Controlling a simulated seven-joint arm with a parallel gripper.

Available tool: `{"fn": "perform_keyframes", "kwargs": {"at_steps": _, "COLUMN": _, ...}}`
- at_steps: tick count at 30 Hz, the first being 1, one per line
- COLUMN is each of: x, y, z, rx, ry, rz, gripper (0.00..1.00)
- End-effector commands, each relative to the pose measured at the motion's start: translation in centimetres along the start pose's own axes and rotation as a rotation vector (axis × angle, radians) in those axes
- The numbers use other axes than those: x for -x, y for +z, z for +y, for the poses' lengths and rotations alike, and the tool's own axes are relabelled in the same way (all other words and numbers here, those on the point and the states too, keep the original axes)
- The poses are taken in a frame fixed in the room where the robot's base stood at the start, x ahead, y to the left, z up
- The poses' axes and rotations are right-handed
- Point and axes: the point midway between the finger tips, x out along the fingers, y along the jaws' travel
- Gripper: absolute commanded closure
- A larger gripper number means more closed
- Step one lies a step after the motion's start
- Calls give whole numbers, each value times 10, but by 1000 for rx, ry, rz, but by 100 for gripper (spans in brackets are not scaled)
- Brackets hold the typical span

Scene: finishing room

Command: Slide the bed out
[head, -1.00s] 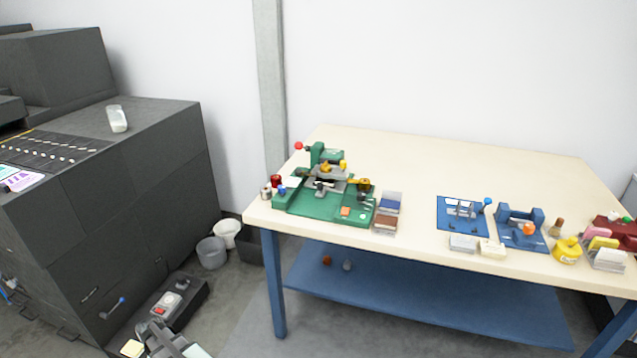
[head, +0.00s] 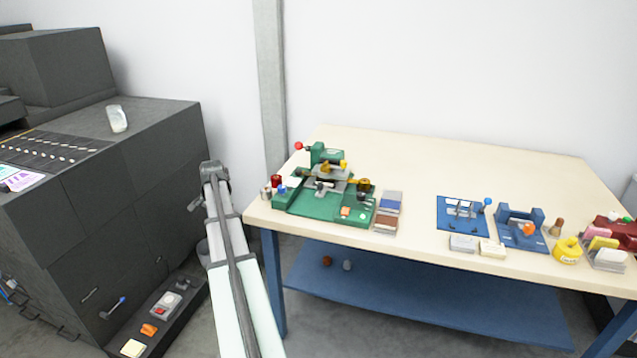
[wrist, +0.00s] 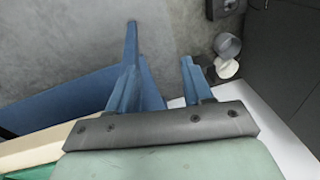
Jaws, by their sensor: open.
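A green bench press (head: 318,205) stands at the left front of the cream table in the head view. Its upright carries a lever with a red knob (head: 298,146). A grey plate (head: 332,172) sits at its middle, above the green base; which part is the bed is too small to tell. My gripper (head: 213,169) is at the dark far end of my arm, left of the table and apart from the press. Its fingers are too small to make out; it appears empty.
Stacked trays (head: 388,212) stand right of the press. Two blue fixtures (head: 462,213) (head: 520,226) and a yellow pot (head: 567,250) are further right. A dark cabinet (head: 150,150) stands left. The table's back half is clear.

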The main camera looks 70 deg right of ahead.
Motion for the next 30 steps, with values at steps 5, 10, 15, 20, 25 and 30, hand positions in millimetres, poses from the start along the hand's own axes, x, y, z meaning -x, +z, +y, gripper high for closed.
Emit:
{"fn": "perform_keyframes", "kwargs": {"at_steps": 5, "x": 69, "y": -91, "z": 41, "rx": -186, "ry": 46, "rz": 100, "gripper": 50}}
{"fn": "perform_keyframes", "kwargs": {"at_steps": 10, "x": 135, "y": -166, "z": 106, "rx": -391, "ry": 145, "rz": 214, "gripper": 50}}
{"fn": "perform_keyframes", "kwargs": {"at_steps": 15, "x": 186, "y": -212, "z": 165, "rx": -556, "ry": 237, "rz": 309, "gripper": 50}}
{"fn": "perform_keyframes", "kwargs": {"at_steps": 20, "x": 208, "y": -228, "z": 192, "rx": -632, "ry": 280, "rz": 351, "gripper": 50}}
{"fn": "perform_keyframes", "kwargs": {"at_steps": 25, "x": 203, "y": -231, "z": 200, "rx": -644, "ry": 289, "rz": 358, "gripper": 50}}
{"fn": "perform_keyframes", "kwargs": {"at_steps": 30, "x": 181, "y": -236, "z": 208, "rx": -642, "ry": 288, "rz": 356, "gripper": 50}}
